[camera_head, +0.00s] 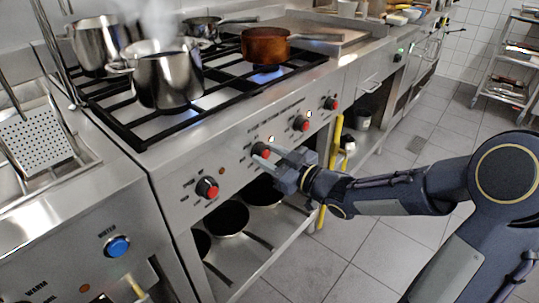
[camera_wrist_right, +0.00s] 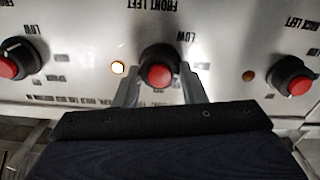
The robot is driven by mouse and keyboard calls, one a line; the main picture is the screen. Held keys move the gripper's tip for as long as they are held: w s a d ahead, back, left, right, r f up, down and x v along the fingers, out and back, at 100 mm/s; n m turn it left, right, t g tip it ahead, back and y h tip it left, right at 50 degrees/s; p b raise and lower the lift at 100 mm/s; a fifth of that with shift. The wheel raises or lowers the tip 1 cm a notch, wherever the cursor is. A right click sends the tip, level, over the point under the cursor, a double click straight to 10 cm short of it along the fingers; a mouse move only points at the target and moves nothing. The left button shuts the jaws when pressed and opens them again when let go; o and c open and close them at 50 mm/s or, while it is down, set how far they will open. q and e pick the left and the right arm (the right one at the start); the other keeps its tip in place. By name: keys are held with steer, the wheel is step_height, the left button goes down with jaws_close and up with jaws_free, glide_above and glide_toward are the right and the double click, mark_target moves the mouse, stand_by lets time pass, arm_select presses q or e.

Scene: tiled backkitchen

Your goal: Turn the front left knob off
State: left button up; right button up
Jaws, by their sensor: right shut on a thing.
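The front left knob is a red-capped black knob (camera_head: 261,149) on the stove's sloped steel panel, second from the left in the head view. In the right wrist view the same knob (camera_wrist_right: 159,75) sits in the middle below an upside-down "FRONT LEFT" label. My right gripper (camera_head: 277,160) reaches it from the front right. Its two fingers (camera_wrist_right: 159,88) are shut on either side of the knob, partly hiding it. A small light (camera_wrist_right: 118,67) beside the knob glows. My left gripper is not in view.
The back left knob (camera_head: 207,187) and another red knob (camera_head: 301,122) flank it. A steel pot (camera_head: 168,80) steams on the stove, and a blue flame burns under a copper pan (camera_head: 265,45). Pans sit on the shelf below; a yellow pole (camera_head: 334,150) stands near my gripper.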

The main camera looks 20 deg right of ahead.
steer(key=m+p, duration=0.3)
steer(key=shift+r, duration=0.2)
steer(key=m+p, duration=0.3)
steer(key=m, duration=0.2)
steer(key=shift+d+m+p, duration=0.1)
steer(key=shift+m+p, duration=0.25)
steer(key=shift+m, duration=0.05)
steer(key=m+p, duration=0.3)
steer(key=m, duration=0.2)
steer(key=shift+f+p, duration=0.1)
steer(key=shift+p, duration=0.25)
steer(key=shift+f+m+p, duration=0.15)
steer(key=shift+m+p, duration=0.8)
steer(key=shift+m, duration=0.85)
steer(key=o, duration=1)
steer(key=shift+d, duration=0.1)
steer(key=v, duration=0.7)
steer(key=shift+s+d+p, duration=0.15)
steer(key=shift+s+p, duration=0.15)
